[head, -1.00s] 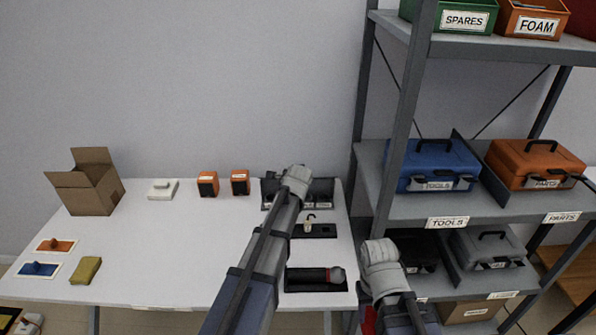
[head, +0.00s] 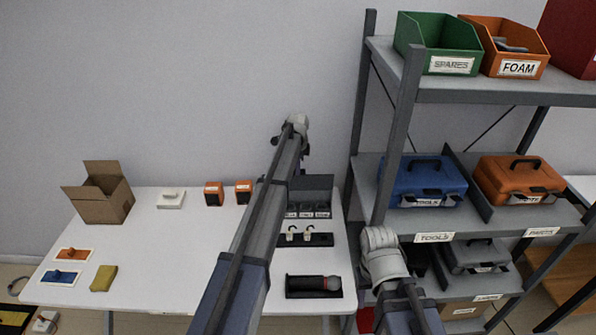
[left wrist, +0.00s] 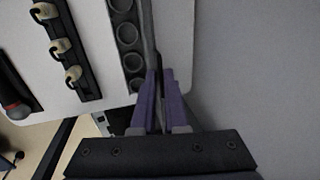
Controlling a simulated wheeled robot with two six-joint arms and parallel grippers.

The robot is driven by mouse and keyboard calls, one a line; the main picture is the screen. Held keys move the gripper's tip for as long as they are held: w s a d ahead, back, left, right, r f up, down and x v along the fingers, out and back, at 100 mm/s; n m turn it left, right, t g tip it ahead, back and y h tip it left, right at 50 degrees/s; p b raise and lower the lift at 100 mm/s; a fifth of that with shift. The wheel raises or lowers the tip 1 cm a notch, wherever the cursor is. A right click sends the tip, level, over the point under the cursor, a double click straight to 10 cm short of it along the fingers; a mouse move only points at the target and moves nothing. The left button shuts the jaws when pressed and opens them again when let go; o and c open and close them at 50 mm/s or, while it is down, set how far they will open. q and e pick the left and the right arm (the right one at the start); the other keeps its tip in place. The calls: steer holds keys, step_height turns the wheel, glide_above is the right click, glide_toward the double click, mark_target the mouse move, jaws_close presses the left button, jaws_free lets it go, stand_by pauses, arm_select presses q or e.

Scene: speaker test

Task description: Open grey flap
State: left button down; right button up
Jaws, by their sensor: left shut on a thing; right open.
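The grey flap (head: 314,184) stands raised at the back of a dark box (head: 331,212) at the back right of the white table. In the left wrist view the flap (left wrist: 147,35) shows nearly edge-on beside the box's row of round sockets (left wrist: 126,35). My left gripper (left wrist: 159,76) is shut on the flap, its purple fingers on both sides of it. In the head view my left arm hides part of the box and flap. My right arm shows by the shelf, but its gripper cannot be made out.
A black rack (head: 322,240) with cream hooked pieces and a black holder (head: 300,293) with a dark cylinder lie in front of the box. A metal shelf (head: 400,150) stands close on the right. A cardboard box (head: 103,205) stands at the left. The table's middle is clear.

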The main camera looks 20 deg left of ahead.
arm_select(q)
steer(key=shift+w+a+f, duration=0.1)
steer(key=shift+w+a, duration=0.15)
steer(key=shift+w, duration=0.4)
steer(key=shift+w+a, duration=0.2)
steer(key=shift+w, duration=0.5)
steer(key=c, duration=1)
jaws_free()
steer(key=p+v, duration=0.7)
steer(key=shift+r, duration=0.4)
